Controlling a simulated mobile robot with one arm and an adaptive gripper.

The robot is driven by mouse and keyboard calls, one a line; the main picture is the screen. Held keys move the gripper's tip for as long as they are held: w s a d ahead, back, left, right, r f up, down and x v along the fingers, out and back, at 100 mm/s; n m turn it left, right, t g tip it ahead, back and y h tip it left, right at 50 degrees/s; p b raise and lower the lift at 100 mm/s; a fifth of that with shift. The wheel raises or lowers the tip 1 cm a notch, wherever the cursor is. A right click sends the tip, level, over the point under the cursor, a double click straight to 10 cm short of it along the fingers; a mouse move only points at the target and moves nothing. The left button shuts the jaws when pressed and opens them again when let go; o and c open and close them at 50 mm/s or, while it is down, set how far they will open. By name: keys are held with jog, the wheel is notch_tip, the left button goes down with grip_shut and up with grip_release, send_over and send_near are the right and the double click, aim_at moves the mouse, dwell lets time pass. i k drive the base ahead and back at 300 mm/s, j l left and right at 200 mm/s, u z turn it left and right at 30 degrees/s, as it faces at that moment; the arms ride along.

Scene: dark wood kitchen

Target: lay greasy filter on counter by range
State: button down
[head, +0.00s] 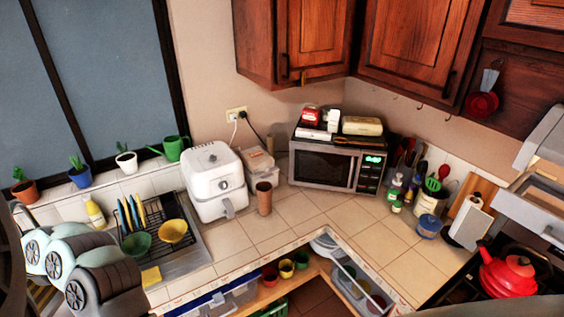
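The range (462,290) is at the lower right, dark-topped, with a red kettle (508,275) on it. The tiled counter (418,268) runs left from the range, and the stretch beside it is bare. A grey range hood (541,137) hangs at the right edge. A grey framed panel (535,207) shows below it; I cannot tell whether this is the greasy filter. My arm's pale green links show at the lower left, but my gripper is not in view.
A microwave (322,167) with items on top stands in the corner. A white air fryer (214,182) and a brown cup (264,198) stand left of it. A dish rack (188,262) is at left.

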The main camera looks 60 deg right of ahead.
aim_at(401, 256)
jog(key=i+j+z, duration=0.15)
jog(key=i+z, duration=0.15)
jog(key=i, duration=0.2)
jog(key=i+j+z, duration=0.35)
jog(key=i, duration=0.2)
jog(key=z, duration=0.45)
jog(key=i+z, duration=0.1)
jog(key=z, duration=0.8)
jog(key=j+z, duration=0.1)
jog(key=z, duration=0.35)
jog(key=j+z, duration=0.1)
jog(key=z, duration=0.8)
jog(key=j+z, duration=0.1)
jog(key=z, duration=0.35)
